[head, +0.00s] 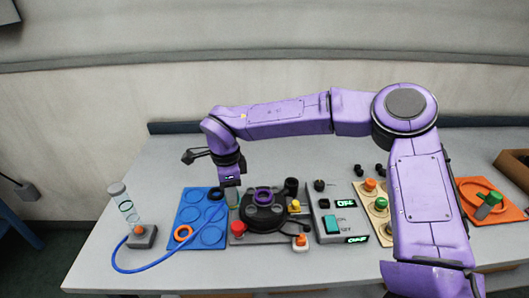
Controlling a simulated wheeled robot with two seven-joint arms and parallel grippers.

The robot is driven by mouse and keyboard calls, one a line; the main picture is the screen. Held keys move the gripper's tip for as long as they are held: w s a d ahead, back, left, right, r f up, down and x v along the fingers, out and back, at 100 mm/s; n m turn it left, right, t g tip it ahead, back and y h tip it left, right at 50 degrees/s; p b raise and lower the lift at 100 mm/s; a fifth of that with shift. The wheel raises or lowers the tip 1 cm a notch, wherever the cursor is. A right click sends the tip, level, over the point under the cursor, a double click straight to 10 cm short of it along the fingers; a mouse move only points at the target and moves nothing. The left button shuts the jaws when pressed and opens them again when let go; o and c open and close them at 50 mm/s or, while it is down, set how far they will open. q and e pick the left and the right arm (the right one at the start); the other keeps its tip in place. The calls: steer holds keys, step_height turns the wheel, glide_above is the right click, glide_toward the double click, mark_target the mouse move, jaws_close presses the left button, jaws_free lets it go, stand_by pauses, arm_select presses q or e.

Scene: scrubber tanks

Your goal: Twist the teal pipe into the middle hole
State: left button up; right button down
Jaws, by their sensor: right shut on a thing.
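My right arm reaches in from the right and across to the left. Its gripper (231,190) points down between the blue board and the black round unit, shut on a small grey-green piece (233,201), which appears to be the teal pipe. Most of the pipe is hidden by the gripper. The black round unit (262,216) has a purple ring (263,195) on top and stands just right of the gripper. I cannot make out which opening is the middle hole. My left gripper is not in view.
A blue board (186,214) with round recesses and an orange ring (183,233) lies left of the gripper. A clear tube (124,202) with a blue hose stands further left. A grey switch box (325,213) is right.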

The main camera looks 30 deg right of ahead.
steer(key=d+r+m+p, duration=0.1)
steer(key=d+r+m, duration=0.3)
steer(key=m, duration=0.5)
steer(key=d+r+m+p, duration=0.1)
steer(key=d+r+m, duration=0.1)
steer(key=d+m, duration=0.5)
step_height(320, 180, down, 6)
steer(key=m+b, duration=0.1)
steer(key=b, duration=0.3)
steer(key=shift+a+m, duration=0.3)
steer(key=shift+a, duration=0.05)
steer(key=shift+f+b, duration=0.3)
steer(key=shift+b, duration=0.05)
steer(key=shift+f, duration=0.35)
steer(key=shift+f+b, duration=0.2)
steer(key=shift+b, duration=0.1)
steer(key=shift+f, duration=0.25)
steer(key=shift+f, duration=0.3)
stand_by(0.4)
